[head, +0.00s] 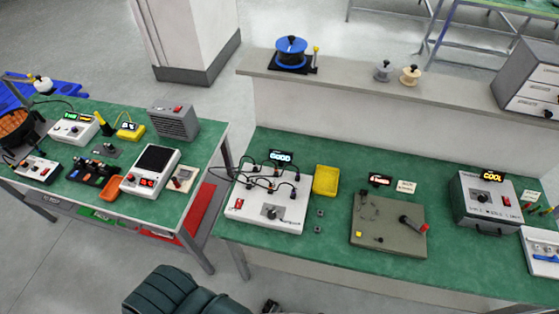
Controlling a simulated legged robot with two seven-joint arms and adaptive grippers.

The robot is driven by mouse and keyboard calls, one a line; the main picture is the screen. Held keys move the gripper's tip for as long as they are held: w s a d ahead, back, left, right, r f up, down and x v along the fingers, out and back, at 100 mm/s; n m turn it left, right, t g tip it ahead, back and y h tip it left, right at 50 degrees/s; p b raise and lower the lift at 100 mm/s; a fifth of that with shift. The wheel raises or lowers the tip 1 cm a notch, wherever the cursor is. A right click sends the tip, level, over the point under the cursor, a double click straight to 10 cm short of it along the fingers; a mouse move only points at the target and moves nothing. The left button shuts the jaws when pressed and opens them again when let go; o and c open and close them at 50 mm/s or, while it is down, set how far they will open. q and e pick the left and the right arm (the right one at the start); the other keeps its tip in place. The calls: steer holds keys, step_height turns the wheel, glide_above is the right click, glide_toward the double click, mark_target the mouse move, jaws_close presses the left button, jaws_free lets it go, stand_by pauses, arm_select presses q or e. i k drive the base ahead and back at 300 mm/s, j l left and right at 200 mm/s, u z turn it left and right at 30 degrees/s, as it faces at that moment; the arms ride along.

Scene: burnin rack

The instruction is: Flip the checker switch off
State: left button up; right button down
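A white box (268,199) with black leads on its top stands at the left of the right-hand green bench; I take it to be the checker. A small display (281,157) behind it reads "GOOD". A red switch (239,204) sits at its front left, and a dark knob (271,212) is near its front middle. The switch's position is too small to tell. Neither of my grippers can be made out in the head view.
A yellow tray (326,180) and a grey-green plate fixture (388,224) stand right of the box. A grey "COOL" unit (487,203) is farther right. A left bench (207,140) holds other devices. A dark green ridged shape (178,292) is at the bottom.

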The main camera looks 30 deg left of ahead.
mark_target(239, 205)
steer(key=j+u, duration=0.1)
steer(key=u, duration=0.4)
steer(key=i+u, duration=0.1)
steer(key=u, duration=0.35)
steer(key=i+u, duration=0.1)
steer(key=u, duration=0.4)
